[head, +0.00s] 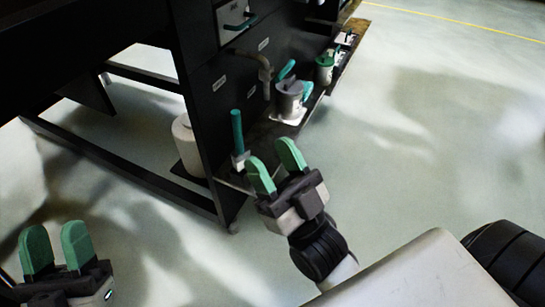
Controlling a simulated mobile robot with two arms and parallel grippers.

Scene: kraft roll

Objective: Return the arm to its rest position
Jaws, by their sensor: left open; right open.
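My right gripper (275,167) is near the middle of the head view, with its two green fingers apart and nothing between them. It is in front of the near end of a low shelf on the dark cabinet. My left gripper (57,249) is at the lower left, with its green fingers upright and apart, and empty. Part of my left gripper's body is cut off by the bottom edge. Neither gripper visibly touches anything.
A dark cabinet (200,62) with a low shelf (268,132) stands ahead. On the shelf are a teal-handled item (238,131), a grey container (289,97) and a green container (324,70). A white roll (186,146) stands behind the cabinet's side. Floor at right is clear.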

